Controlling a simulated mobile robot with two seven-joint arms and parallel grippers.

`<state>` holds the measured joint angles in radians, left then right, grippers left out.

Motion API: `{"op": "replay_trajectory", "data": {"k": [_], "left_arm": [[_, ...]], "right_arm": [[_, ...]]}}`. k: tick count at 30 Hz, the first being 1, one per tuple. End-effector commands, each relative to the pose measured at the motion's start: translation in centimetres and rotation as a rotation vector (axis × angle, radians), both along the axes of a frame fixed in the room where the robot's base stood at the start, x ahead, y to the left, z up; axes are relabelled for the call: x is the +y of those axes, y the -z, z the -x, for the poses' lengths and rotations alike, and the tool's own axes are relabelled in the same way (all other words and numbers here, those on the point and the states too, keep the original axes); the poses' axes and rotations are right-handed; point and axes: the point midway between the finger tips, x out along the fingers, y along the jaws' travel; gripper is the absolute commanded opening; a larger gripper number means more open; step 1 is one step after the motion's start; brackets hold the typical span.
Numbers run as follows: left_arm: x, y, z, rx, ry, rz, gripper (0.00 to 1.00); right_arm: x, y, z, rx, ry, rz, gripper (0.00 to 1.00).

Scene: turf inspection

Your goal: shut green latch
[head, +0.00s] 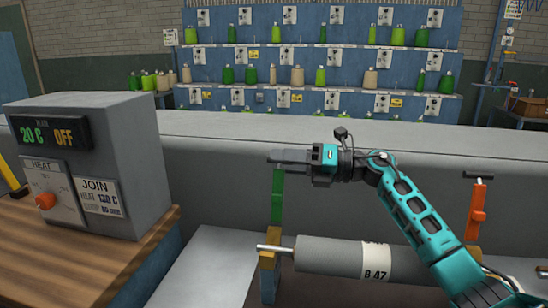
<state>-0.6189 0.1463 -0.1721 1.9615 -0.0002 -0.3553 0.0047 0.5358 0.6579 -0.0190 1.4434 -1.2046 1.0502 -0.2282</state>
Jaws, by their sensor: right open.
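The green latch (278,197) stands upright above a yellow bracket (269,249) at the left end of a grey roller (328,257). The roller's label reads B 47. My right gripper (280,156) reaches in from the right, pointing left, with its fingers at the top of the green latch. It is open and hides the latch's upper end. I cannot tell whether it touches the latch. My left gripper is out of view.
A grey control box (112,130) reading 20 C and OFF sits on a wooden bench (95,258) at left. Shelves of bottles (318,60) stand behind a long grey barrier (215,165).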

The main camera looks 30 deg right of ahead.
Motion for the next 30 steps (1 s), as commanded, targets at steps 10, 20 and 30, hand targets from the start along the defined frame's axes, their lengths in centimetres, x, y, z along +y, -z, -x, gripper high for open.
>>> {"op": "replay_trajectory", "data": {"k": [10,20,30], "left_arm": [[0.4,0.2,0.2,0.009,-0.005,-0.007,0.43],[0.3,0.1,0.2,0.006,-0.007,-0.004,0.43],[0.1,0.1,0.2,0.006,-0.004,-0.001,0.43]], "right_arm": [[1.9,0.0,-1.5,0.001,0.001,-0.001,0.42],[1.9,0.0,-1.5,0.0,0.001,-0.001,0.3],[1.9,0.0,-1.5,0.0,0.001,-0.001,0.0]]}}
